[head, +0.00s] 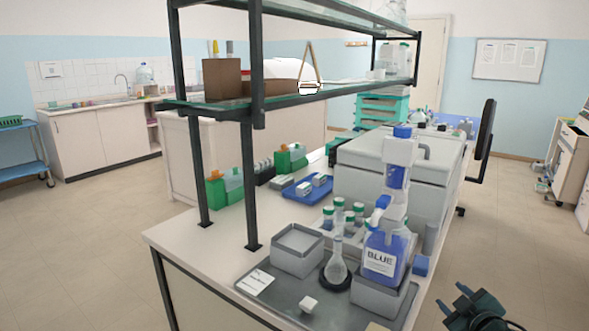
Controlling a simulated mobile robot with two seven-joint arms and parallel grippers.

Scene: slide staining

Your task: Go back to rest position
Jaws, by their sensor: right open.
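My right gripper (462,302) is at the bottom right of the head view, dark and open, with nothing between its fingers. It is beside the bench's right edge, over the floor and apart from the bench objects. My left gripper is not in view. On the grey tray (263,300) stand a bottle of blue liquid labelled BLUE (383,262), a glass flask (337,268) on a dark ring, and a grey box (297,250). Several green-capped vials (339,208) stand behind them.
A shelf frame (249,150) rises from the bench (180,240). A large grey machine (372,165) stands behind the bottle. Open floor (505,235) lies right of the bench.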

